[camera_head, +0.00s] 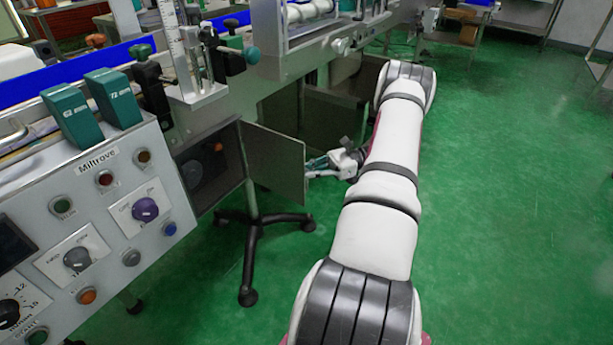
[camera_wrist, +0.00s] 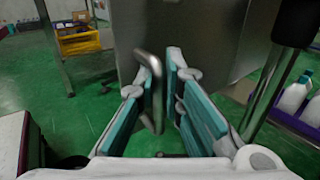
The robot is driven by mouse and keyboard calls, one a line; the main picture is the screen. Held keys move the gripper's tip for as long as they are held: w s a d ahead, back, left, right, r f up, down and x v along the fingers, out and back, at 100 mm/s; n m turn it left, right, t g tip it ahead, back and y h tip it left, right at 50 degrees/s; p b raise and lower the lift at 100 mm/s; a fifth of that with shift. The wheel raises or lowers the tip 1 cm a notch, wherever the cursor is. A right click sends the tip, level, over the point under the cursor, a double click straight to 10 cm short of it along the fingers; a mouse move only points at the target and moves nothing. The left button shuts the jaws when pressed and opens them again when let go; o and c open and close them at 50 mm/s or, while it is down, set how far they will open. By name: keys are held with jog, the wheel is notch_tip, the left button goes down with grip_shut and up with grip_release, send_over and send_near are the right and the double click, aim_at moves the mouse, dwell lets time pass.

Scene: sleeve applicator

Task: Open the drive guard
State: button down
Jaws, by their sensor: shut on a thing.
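The drive guard (camera_head: 277,163) is a grey metal door on the side of the machine, below the conveyor. In the head view it stands swung out from its opening, and dark round parts (camera_head: 207,168) show inside. My gripper (camera_head: 316,167) is at the door's free edge. In the wrist view the grey door panel (camera_wrist: 200,35) fills the upper middle, with a bent metal handle (camera_wrist: 153,75) on it. My gripper (camera_wrist: 163,95) has its teal-padded fingers on both sides of the handle and is shut on it.
The control panel (camera_head: 100,215) with knobs and buttons is at the left. A black-footed stand (camera_head: 250,240) is on the floor below the door. The green floor (camera_head: 500,200) is clear at the right. A yellow crate (camera_wrist: 78,42) shows in the wrist view.

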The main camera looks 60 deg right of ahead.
jog(key=shift+s+d+f+n+g, duration=0.1)
jog(key=shift+d+n+g, duration=0.2)
jog(key=shift+d+g, duration=0.15)
jog(key=c, duration=1.7)
grip_release()
jog(key=v, duration=1.2)
jog(key=shift+f, duration=0.15)
jog(key=shift+d, duration=0.1)
